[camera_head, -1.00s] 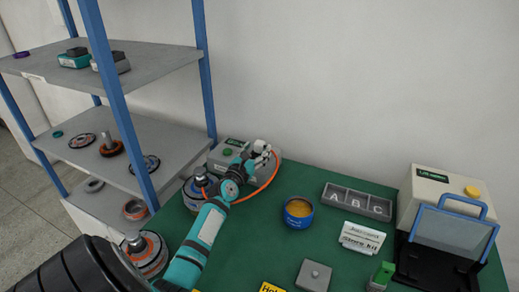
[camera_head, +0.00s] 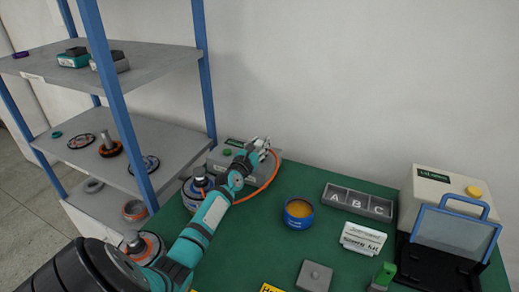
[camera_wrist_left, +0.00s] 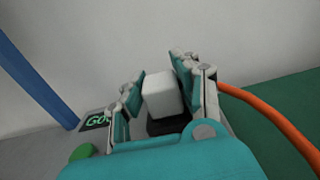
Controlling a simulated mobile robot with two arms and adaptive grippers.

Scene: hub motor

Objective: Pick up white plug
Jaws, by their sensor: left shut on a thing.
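The white plug (camera_wrist_left: 162,95) shows in the left wrist view as a white block between the two fingers of my left gripper (camera_wrist_left: 158,92), which is shut on it. A dark piece lies just below the plug. In the head view my left gripper (camera_head: 260,147) is at the back left of the green table, over the grey box with a green button (camera_head: 227,151). The plug is hard to make out there behind the fingers. An orange cable (camera_head: 269,178) curves from near the gripper down to the table. My right gripper is not in view.
A blue-posted shelf (camera_head: 180,138) with round parts stands at the left. On the green table are a blue tin (camera_head: 299,213), an A B C tray (camera_head: 358,202), a white labelled box (camera_head: 362,239), a grey block (camera_head: 314,276) and a beige tester (camera_head: 442,188) with a blue-framed cover.

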